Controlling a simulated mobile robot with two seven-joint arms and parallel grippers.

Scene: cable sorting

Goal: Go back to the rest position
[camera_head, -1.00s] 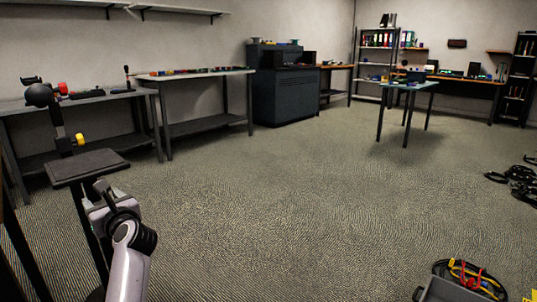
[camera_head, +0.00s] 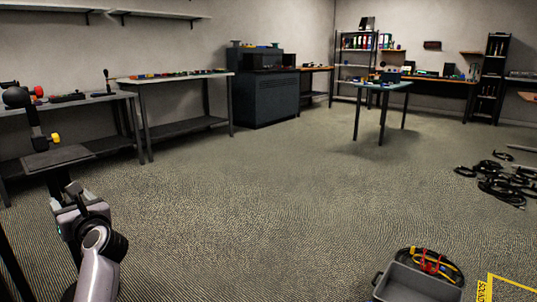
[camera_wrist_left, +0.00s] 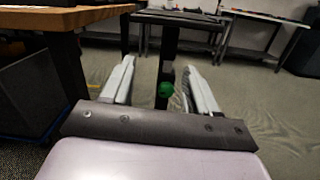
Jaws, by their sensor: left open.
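My left arm comes in at the lower left of the head view, and its gripper (camera_head: 68,196) points away over the floor there. In the left wrist view the left gripper (camera_wrist_left: 160,82) has its two fingers spread wide apart with nothing held between them. A dark post with a green knob (camera_wrist_left: 165,89) shows between and beyond the fingers. My right gripper is not in either view.
A grey crate (camera_head: 392,286) with cables sits on the floor at the lower right, by a yellow floor marking (camera_head: 484,288). Black cables (camera_head: 500,180) lie at the right. Workbenches (camera_head: 185,80) line the left wall. A wooden table (camera_wrist_left: 50,42) is close at the left gripper's side. The middle floor is clear.

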